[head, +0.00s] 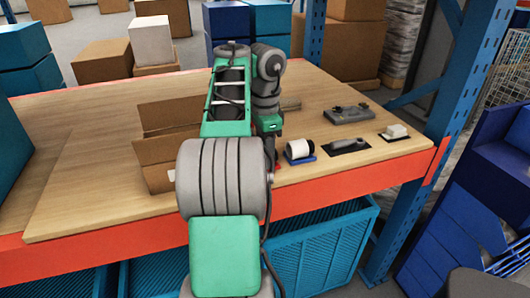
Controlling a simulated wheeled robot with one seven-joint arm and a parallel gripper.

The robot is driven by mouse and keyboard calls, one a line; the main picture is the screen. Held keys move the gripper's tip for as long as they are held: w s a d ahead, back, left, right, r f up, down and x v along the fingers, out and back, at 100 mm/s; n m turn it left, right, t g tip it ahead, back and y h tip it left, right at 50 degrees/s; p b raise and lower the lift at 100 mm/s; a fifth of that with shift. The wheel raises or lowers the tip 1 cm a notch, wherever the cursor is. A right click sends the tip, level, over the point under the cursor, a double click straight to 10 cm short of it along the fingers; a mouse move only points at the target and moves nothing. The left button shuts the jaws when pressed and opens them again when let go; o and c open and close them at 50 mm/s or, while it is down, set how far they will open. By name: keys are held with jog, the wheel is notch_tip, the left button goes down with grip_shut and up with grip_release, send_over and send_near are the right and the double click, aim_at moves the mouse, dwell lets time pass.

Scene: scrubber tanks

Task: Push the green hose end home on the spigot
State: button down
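My arm reaches over the wooden table (90,200), and its forward end comes down near the white roll. My gripper is mostly hidden behind my own arm links, and its fingers cannot be made out. I cannot make out a green hose end or a spigot. The green parts in the middle belong to my arm. A grey block (347,115) with a small raised part lies on the table to the right of my arm.
A white roll on a blue base (299,151), a grey-handled tool on a black plate (348,146) and a white block (397,130) lie right of my arm. An open cardboard box (158,178) is left. A blue rack post (435,100) stands right.

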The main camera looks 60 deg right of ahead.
jog(key=shift+r, duration=0.1)
notch_tip(320, 180, up, 6)
jog(key=p, duration=0.6)
dwell(0.5)
